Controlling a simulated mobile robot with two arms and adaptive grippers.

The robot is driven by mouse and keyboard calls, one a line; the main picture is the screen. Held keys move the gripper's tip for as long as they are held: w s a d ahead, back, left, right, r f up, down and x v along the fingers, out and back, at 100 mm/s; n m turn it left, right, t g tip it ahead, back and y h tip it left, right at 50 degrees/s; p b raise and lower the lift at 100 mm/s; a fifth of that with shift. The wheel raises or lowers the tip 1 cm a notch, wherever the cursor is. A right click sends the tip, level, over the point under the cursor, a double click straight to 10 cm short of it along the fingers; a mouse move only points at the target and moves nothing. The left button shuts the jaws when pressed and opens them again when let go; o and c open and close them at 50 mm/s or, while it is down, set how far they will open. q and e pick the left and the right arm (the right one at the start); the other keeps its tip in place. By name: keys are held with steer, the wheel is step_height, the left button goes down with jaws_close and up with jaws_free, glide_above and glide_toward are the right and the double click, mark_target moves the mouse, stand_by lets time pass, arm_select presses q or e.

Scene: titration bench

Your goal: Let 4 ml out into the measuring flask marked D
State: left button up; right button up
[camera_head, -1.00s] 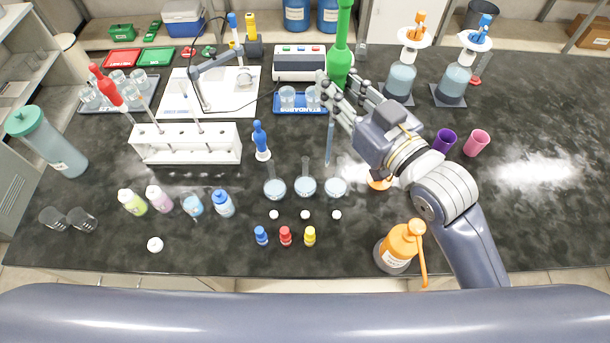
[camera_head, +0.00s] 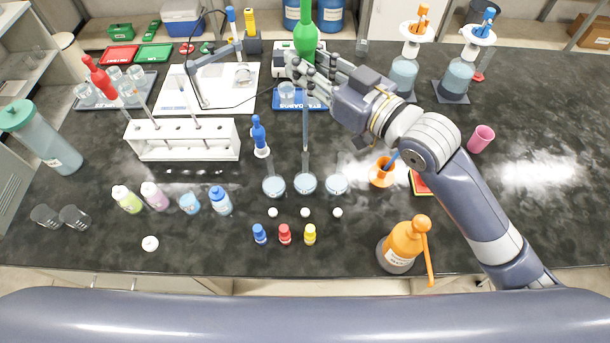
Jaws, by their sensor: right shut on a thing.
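My right gripper (camera_head: 312,74) is shut on a pipette with a green bulb (camera_head: 306,40). The pipette hangs upright and its lower tube (camera_head: 305,130) shows blue liquid. Its tip is at or just above the neck of the middle measuring flask (camera_head: 305,184); I cannot tell whether it is inside. A left flask (camera_head: 274,187) and a right flask (camera_head: 336,185) stand beside it. All three hold pale blue liquid. I cannot read their marks, so I cannot tell which is D. My left gripper is out of view.
White stoppers (camera_head: 305,212) and small coloured-cap bottles (camera_head: 285,234) stand in front of the flasks. A blue-bulbed pipette (camera_head: 258,135) stands to the left, near a white rack (camera_head: 182,140). An orange bottle (camera_head: 402,246) is at front right. Bare bench lies at far right.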

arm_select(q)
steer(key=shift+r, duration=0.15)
arm_select(e)
steer(key=shift+f, duration=0.15)
stand_by(0.6)
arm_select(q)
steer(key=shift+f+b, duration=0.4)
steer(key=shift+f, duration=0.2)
arm_select(e)
steer(key=shift+f, duration=1.05)
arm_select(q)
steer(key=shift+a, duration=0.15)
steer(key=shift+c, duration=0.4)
